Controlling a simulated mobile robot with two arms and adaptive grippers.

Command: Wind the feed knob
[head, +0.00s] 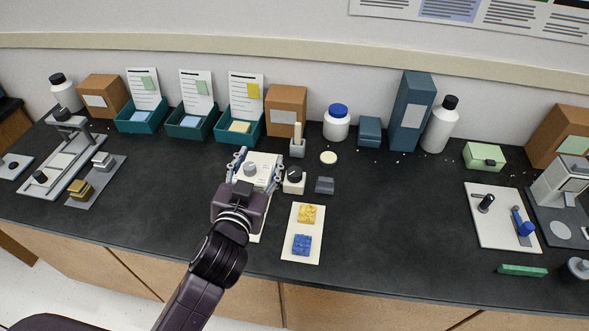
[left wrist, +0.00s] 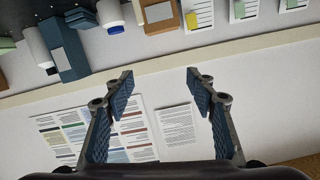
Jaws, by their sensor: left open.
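A white unit with a round grey knob (head: 250,169) on it stands near the middle of the bench. A small white block with a black knob (head: 294,174) stands just to its right. I cannot tell which of these is the feed knob. My left gripper (head: 259,160) is open, with its fingers in front of the white unit in the head view and the grey knob showing between them. In the left wrist view my left gripper (left wrist: 159,80) is spread with nothing between the fingers. My right gripper is not in view.
A white card (head: 291,247) with a yellow and a blue piece lies to the right. Teal trays (head: 190,131), boxes and bottles line the back wall. Metal fixtures (head: 62,160) stand at left, a white board (head: 480,235) at right. Bare bench lies right of centre.

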